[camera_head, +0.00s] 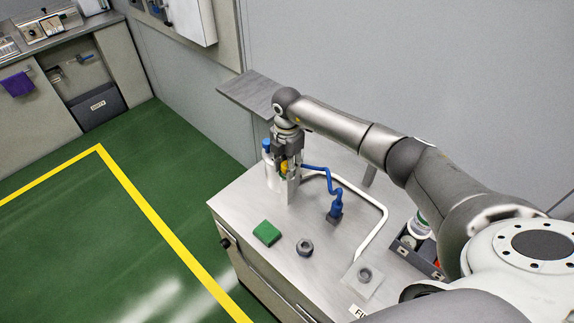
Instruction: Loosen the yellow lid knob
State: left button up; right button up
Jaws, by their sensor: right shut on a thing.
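The yellow lid knob (284,167) shows in the head view between the fingers of my right gripper (287,166). The gripper points down and is shut on the knob. A white canister (271,178) stands under and behind the gripper near the far left of the metal worktable (237,207). Its lid is mostly hidden by the gripper. I cannot tell whether the knob is turned. My left gripper is not in view.
A blue hose (325,180) runs from the canister area to a blue fitting (336,207). A green block (266,233), a grey nut (305,247) and a ring on a plate (365,275) lie in front. A white bent tube (378,225) and a grey bin (411,258) are to the right.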

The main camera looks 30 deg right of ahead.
jog(key=n+b, duration=0.3)
jog(key=n, duration=0.1)
jog(key=shift+f+b, duration=0.15)
jog(key=shift+b, duration=0.15)
jog(key=n+b, duration=0.4)
jog(key=n, duration=0.1)
jog(key=shift+n, duration=0.3)
jog(key=n+b, duration=0.3)
jog(key=n, duration=0.1)
jog(key=shift+b, duration=0.4)
jog(key=n+b, duration=0.2)
jog(key=n, duration=0.2)
jog(key=shift+n, duration=0.3)
jog(key=shift+b, duration=0.3)
jog(key=o, duration=1)
